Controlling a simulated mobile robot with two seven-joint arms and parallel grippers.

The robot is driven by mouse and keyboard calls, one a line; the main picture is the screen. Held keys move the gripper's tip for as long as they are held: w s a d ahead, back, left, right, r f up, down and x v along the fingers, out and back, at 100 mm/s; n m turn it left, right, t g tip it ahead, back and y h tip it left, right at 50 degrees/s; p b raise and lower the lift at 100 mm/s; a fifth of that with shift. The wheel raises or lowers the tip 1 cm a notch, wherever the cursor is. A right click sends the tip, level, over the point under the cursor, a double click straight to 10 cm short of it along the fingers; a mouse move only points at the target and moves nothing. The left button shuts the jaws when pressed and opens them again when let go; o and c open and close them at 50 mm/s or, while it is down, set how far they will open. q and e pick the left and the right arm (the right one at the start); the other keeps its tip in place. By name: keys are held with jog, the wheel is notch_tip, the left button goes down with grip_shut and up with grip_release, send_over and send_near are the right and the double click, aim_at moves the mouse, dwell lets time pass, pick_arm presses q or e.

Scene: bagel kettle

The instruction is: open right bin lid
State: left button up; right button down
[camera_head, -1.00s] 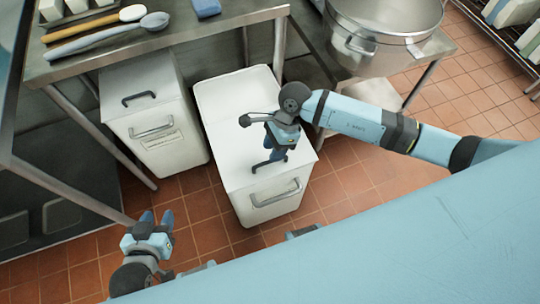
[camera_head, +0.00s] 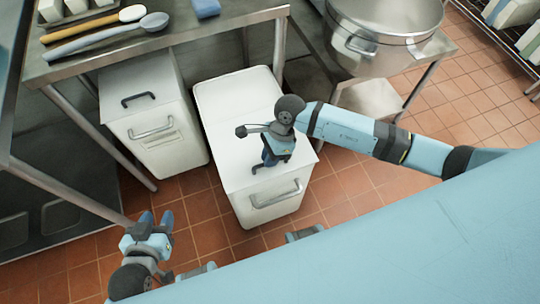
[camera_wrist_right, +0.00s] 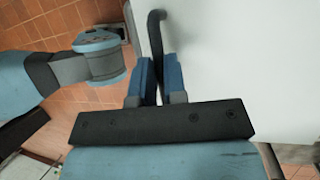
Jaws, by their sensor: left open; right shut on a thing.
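The right bin (camera_head: 262,203) is white, with a metal handle on its front face, and stands on the tiled floor. Its white lid (camera_head: 226,148) lies across the front part of the top, with a dark lid handle (camera_head: 256,169) near the front edge. My right gripper (camera_head: 270,161) is over that lid. In the right wrist view its blue fingers (camera_wrist_right: 159,82) are shut on the dark lid handle (camera_wrist_right: 155,38), beside the white lid surface (camera_wrist_right: 235,55). My left gripper (camera_head: 157,220) is open and empty, low at the left, apart from both bins.
A second white bin (camera_head: 165,138) with a dark lid handle stands to the left, its lid down. A metal table (camera_head: 170,42) with spoons overhangs both bins at the back. A large metal pot (camera_head: 385,25) stands at the back right. The tiled floor in front is partly clear.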

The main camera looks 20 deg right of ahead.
aim_at(250, 117)
jog(key=shift+w, duration=0.35)
jog(key=w+b, duration=0.2)
jog(key=w, duration=0.1)
jog(key=w+b, duration=0.2)
jog(key=w, duration=0.2)
jog(key=w+b, duration=0.2)
jog(key=w, duration=0.2)
jog(key=shift+w+a+f+b, duration=0.2)
jog(key=shift+w+f+b, duration=0.05)
jog(key=shift+f+b, duration=0.05)
jog(key=w+b, duration=0.1)
jog(key=w, duration=0.1)
jog(key=w+b, duration=0.1)
jog(key=w, duration=0.1)
jog(key=w+b, duration=0.1)
jog(key=w, duration=0.1)
jog(key=shift+a+r, duration=0.1)
jog(key=shift+r, duration=0.2)
pick_arm(q)
jog(key=w+d+r+t+h, duration=0.2)
jog(key=d+r+t+h, duration=0.1)
jog(key=r, duration=0.3)
jog(key=shift+w+d+r+t, duration=0.25)
jog(key=shift+w+d+t, duration=0.15)
jog(key=shift+d+t, duration=0.3)
pick_arm(e)
jog(key=c, duration=1.2)
grip_release()
jog(key=shift+o, duration=0.2)
jog(key=shift+r, duration=0.1)
